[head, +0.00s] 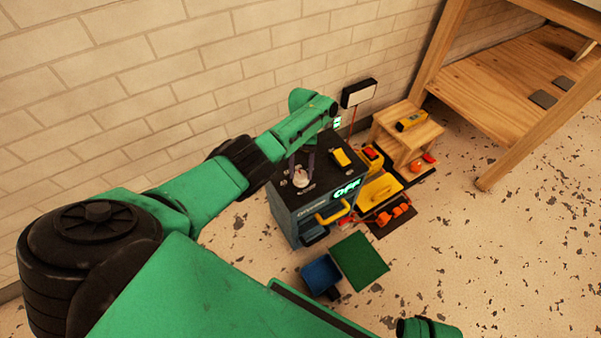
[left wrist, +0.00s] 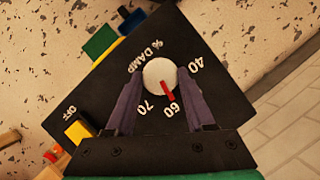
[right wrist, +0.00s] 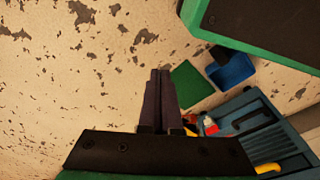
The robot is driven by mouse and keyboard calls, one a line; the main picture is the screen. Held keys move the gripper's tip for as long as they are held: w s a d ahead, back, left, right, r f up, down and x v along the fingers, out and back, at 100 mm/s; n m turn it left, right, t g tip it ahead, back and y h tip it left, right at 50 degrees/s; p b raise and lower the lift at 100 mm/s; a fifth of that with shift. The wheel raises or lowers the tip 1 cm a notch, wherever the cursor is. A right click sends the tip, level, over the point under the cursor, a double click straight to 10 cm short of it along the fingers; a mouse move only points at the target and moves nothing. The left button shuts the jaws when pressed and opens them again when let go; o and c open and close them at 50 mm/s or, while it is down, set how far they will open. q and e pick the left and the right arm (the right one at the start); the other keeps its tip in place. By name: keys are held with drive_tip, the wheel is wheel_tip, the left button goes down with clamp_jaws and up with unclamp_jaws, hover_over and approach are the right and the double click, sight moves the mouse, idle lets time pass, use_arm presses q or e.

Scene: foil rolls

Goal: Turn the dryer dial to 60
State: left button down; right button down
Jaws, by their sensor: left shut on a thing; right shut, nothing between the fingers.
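The dryer (head: 284,212) is a dark box with a black top, and its lit display (head: 347,190) reads OFF. On its top is a white round dial (left wrist: 160,73), also visible in the head view (head: 301,181). The dial's red pointer (left wrist: 168,92) points at the 60 mark (left wrist: 171,109), with 40 and 70 to either side. My left gripper (left wrist: 162,80) is over the dial, its purple fingers on both sides, shut on it. My right gripper (right wrist: 159,72) is shut and empty above the floor, away from the dial.
A yellow switch (left wrist: 79,130) marked OFF sits on the dryer top. A yellow handle (head: 333,212) is on its front. A blue bin (head: 320,274) and green mat (head: 360,260) lie before it. A wooden stool (head: 408,131) stands to the right; the brick wall is behind.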

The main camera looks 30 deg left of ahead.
use_arm(q)
drive_tip(key=shift+m+y, duration=0.3)
drive_tip(key=shift+m, duration=0.6)
use_arm(e)
drive_tip(key=shift+w+a+r, duration=0.15)
drive_tip(key=shift+w+r, duration=0.05)
drive_tip(key=shift+r, duration=0.2)
drive_tip(key=shift+w+a+r, duration=0.1)
drive_tip(key=shift+w+r, duration=0.1)
drive_tip(key=shift+r, duration=0.2)
use_arm(q)
drive_tip(key=shift+w, duration=0.1)
drive_tip(key=shift+c, duration=1.3)
unclamp_jaws()
drive_tip(key=b+v, duration=0.4)
drive_tip(key=v, duration=0.8)
use_arm(e)
wheel_tip(320, 180, up, 9)
drive_tip(key=w+a, duration=0.1)
drive_tip(key=shift+w+a, duration=0.15)
drive_tip(key=shift+a, duration=0.1)
use_arm(q)
drive_tip(key=shift+d, duration=0.1)
